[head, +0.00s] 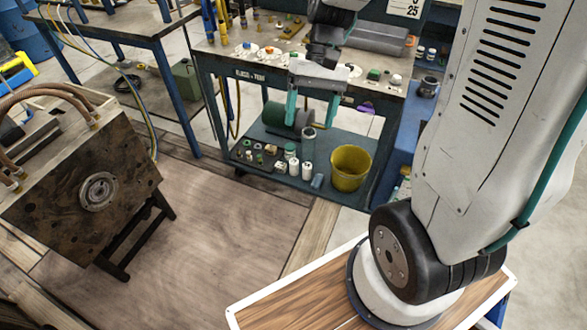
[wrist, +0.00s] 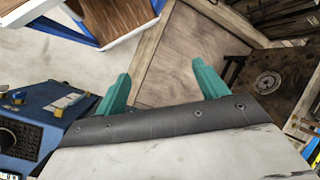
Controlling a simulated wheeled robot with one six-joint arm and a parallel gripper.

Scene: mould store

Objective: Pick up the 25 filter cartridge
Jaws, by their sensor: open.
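My gripper (head: 312,106) is open in front of the blue workbench, its teal fingers hanging down with nothing between them. In the wrist view my gripper (wrist: 160,73) shows two spread fingers over bare floor. On the bench's lower shelf stand small cylinders that may be cartridges: a white one (head: 307,170), another white one (head: 293,167) and a grey one (head: 309,141). A blue-grey cylinder (head: 317,181) is near the shelf's front edge. I cannot read a 25 on any of them, so I cannot tell which is the 25 filter cartridge.
A yellow bucket (head: 350,170) stands right of the cylinders on the lower shelf (head: 335,145). The benchtop (head: 222,58) above holds small parts and coloured discs. A heavy mould block (head: 90,180) on a dark stand is at left. The wooden floor (head: 215,240) between is clear.

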